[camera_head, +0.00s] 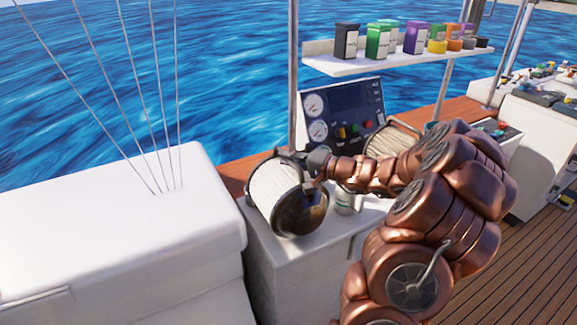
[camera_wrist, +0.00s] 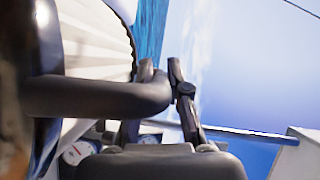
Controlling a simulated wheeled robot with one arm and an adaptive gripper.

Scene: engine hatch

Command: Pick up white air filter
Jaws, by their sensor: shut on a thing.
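The white air filter (camera_head: 270,186) is a pleated white cylinder with a dark, shiny end cap, lying on its side over the left part of the white counter. My gripper (camera_head: 314,163) is shut on it at its upper right, near the dark cap. In the wrist view, the white pleats (camera_wrist: 95,35) fill the upper left, beside the dark gripper fingers (camera_wrist: 165,88). Whether the filter touches the counter is unclear. A second pale pleated cylinder (camera_head: 388,141) stands further right, partly hidden behind my arm.
A gauge panel (camera_head: 341,110) stands behind the filter. A shelf (camera_head: 385,60) above holds several coloured boxes and cans. A small pale jar (camera_head: 345,204) is close to the filter's right. A thin vertical pole (camera_head: 293,80) rises behind it. A white cabinet (camera_head: 110,225) is left.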

